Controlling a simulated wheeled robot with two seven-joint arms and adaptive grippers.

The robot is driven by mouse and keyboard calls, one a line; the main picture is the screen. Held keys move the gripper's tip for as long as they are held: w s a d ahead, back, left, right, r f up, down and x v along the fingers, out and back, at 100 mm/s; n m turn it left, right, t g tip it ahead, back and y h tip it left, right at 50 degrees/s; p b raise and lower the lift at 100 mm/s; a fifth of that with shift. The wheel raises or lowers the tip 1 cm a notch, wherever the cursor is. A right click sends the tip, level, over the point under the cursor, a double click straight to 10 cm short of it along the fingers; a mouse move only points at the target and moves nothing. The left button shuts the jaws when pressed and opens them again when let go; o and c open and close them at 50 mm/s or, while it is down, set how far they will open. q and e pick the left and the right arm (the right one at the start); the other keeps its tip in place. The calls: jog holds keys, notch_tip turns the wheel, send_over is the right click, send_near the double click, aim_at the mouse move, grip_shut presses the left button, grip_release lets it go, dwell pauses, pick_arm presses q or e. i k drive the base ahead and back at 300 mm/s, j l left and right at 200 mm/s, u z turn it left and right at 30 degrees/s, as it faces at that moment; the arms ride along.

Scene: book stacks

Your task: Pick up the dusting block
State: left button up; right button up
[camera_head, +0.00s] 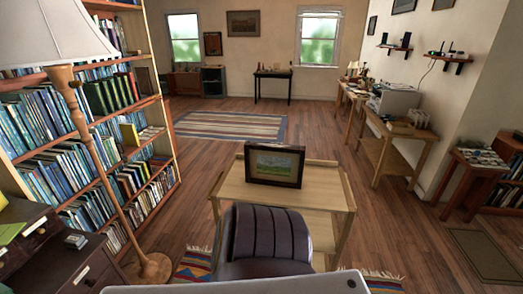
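I cannot make out a dusting block for certain in the head view. A small dark item with a pale top (75,241) sits on the dark cabinet (45,250) at the lower left, too small to identify. A flat yellow-green item (12,232) lies on the same cabinet at the left edge. A yellow upright item (130,135) stands among the books on the bookshelf (163,113); I cannot tell what it is. Neither of my grippers is in view.
A wooden desk (325,196) with a framed picture (275,165) stands ahead, a dark chair (265,240) before it. A floor lamp (110,190) stands at the left. Side tables (410,132) line the right wall. Floor (390,225) right of the desk is clear.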

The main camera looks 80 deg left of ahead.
aim_at(75, 242)
jog(key=l+u, duration=0.1)
jog(key=u, duration=4.4)
